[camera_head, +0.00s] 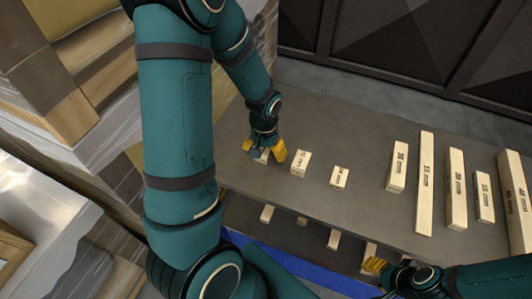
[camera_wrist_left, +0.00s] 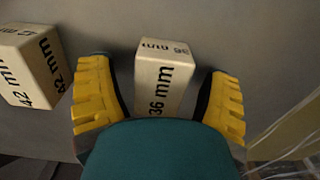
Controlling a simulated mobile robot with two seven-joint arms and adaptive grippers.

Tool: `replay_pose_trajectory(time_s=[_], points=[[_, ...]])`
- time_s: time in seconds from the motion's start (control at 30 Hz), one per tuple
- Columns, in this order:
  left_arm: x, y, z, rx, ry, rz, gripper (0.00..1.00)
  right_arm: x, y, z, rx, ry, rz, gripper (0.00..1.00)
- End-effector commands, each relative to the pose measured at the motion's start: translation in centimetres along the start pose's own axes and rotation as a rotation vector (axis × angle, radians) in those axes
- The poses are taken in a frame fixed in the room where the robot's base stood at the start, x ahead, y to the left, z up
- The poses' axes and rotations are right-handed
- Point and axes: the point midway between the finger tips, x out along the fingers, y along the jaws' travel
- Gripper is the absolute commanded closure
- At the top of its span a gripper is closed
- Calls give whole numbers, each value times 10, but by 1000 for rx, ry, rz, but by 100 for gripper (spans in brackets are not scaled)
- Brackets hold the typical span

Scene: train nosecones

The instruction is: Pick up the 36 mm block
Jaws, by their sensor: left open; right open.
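The 36 mm block (camera_wrist_left: 165,75) is a pale wooden block with black lettering, standing on the grey table. In the left wrist view it lies between the two yellow fingers of my left gripper (camera_wrist_left: 160,105), with a gap on both sides. The lower part of the block is hidden by my gripper's teal body. In the head view my left gripper (camera_head: 264,150) is down at the table's left part, open around the block (camera_head: 264,156), which is mostly hidden there. My right gripper (camera_head: 376,266) is at the bottom right, partly in view, open and away from the block.
The 42 mm block (camera_wrist_left: 30,65) stands close to the left finger in the wrist view. More labelled blocks of several sizes stand in a row to the right, such as a small block (camera_head: 340,176) and a tall block (camera_head: 425,180). A lower shelf holds more blocks.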

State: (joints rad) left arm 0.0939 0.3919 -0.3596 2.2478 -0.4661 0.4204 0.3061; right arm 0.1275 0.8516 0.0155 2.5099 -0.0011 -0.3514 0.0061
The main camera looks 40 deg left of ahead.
Motion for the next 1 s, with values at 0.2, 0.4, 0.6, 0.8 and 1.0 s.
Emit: replay_pose_trajectory(time_s=[0.2, 0.4, 0.6, 0.8, 1.0], points=[[-2, 0, 0, 0, 1, 0, 43, -1, -1, 0, 0, 0, 0, 53], [-2, 0, 0, 0, 1, 0, 91, -1, 0, 0, 0, 0, 0, 53], [-1, 0, 0, 0, 0, 0, 91, -1, 0, 0, 0, 0, 0, 53], [-6, 1, -1, 0, 1, 0, 91, -5, -2, -1, 1, 2, 0, 53], [-32, 2, -8, 0, 2, 1, 91, -24, -9, -8, 6, 17, 2, 53]])
